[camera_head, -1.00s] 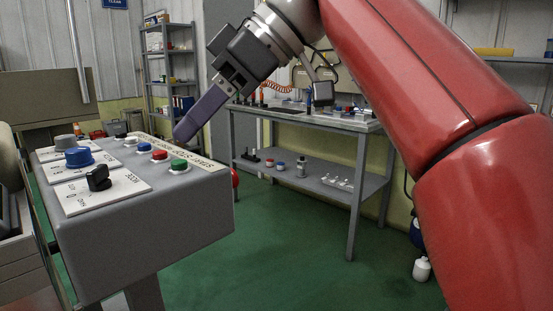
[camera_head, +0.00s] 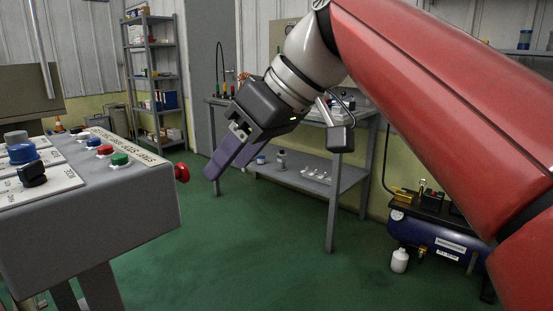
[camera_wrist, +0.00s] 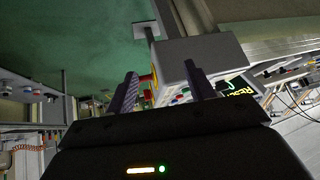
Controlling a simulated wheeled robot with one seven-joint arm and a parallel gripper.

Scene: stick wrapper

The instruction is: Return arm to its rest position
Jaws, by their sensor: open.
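My gripper (camera_head: 229,168) hangs from my red arm in the head view, tilted down to the left, with its purple fingers apart and nothing between them. It is in the air to the right of the grey control box (camera_head: 85,225), clear of it in the picture. In the wrist view its two fingers (camera_wrist: 160,88) stand apart, with the control box (camera_wrist: 205,55) beyond them. The box carries blue, red and green buttons, a black knob (camera_head: 33,173) and a red side button (camera_head: 181,172).
A grey workbench (camera_head: 332,205) with small items on its lower shelf stands behind my gripper. A shelf rack (camera_head: 154,80) is at the back left. A blue compressor (camera_head: 432,232) and a white bottle (camera_head: 399,260) are at the right. The green floor (camera_head: 240,265) in front is clear.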

